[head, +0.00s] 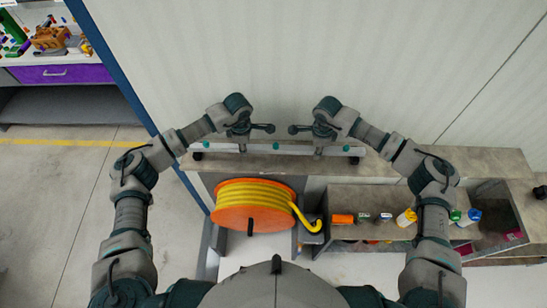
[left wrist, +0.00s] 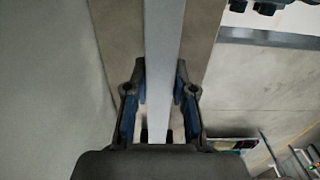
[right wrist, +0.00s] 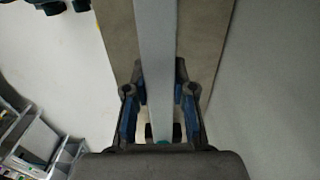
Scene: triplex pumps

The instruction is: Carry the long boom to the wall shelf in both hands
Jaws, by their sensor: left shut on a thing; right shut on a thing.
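The long boom (head: 288,147) is a pale bar with teal marks and dark ends. In the head view it lies level, left to right, over the wall shelf (head: 395,169), close to the wall. Whether it touches the shelf I cannot tell. My left gripper (head: 243,146) is shut on its left part, and my right gripper (head: 319,147) is shut on its right part. The boom runs between the blue-padded fingers in the left wrist view (left wrist: 164,60) and the right wrist view (right wrist: 156,60), with the brown shelf surface behind it.
An orange reel with yellow hose (head: 253,203) stands below the shelf. A lower shelf (head: 375,200) to its right holds several small bottles and cans. An open grey bin (head: 490,205) is at the far right. A workbench with a purple drawer (head: 62,73) is at upper left.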

